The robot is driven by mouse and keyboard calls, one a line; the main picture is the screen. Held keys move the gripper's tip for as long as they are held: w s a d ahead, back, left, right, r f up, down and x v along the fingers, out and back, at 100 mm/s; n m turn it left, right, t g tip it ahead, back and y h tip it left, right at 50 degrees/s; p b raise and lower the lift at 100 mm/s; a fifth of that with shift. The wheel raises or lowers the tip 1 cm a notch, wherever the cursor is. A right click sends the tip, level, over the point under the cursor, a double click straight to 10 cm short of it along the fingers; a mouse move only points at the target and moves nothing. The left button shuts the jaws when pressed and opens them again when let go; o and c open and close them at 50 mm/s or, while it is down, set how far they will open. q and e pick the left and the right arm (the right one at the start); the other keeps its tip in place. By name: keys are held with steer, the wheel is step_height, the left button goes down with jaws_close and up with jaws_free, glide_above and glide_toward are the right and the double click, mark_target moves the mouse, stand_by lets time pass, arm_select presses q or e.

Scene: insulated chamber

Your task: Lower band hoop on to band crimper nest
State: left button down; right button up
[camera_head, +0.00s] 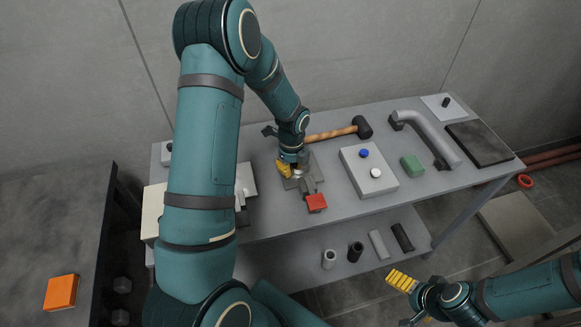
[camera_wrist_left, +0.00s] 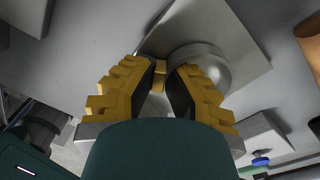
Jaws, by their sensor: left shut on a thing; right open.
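My left gripper (camera_head: 290,170) is low over the small grey fixture (camera_head: 307,186) on the bench, which I take for the band crimper nest and which has a red block at its front. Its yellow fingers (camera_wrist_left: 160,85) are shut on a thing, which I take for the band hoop. A round silver shape (camera_wrist_left: 208,62) shows at the right finger, over a grey square plate (camera_wrist_left: 235,40); whether it is the hoop or part of the nest is unclear. Whether the hoop touches the nest is hidden. My right gripper (camera_head: 402,282) is open and empty, in front of the bench at lower right.
A mallet (camera_head: 340,132) lies behind the fixture. A white box (camera_head: 368,171) with blue and white knobs, a green block (camera_head: 412,165) and a grey bent pipe (camera_head: 430,138) stand to its right. Several cylinders (camera_head: 356,251) are on the lower shelf. An orange block (camera_head: 61,292) is far left.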

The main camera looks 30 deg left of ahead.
arm_select(q)
steer(key=shift+f, duration=0.2)
stand_by(0.5)
steer(key=c, duration=1)
jaws_free()
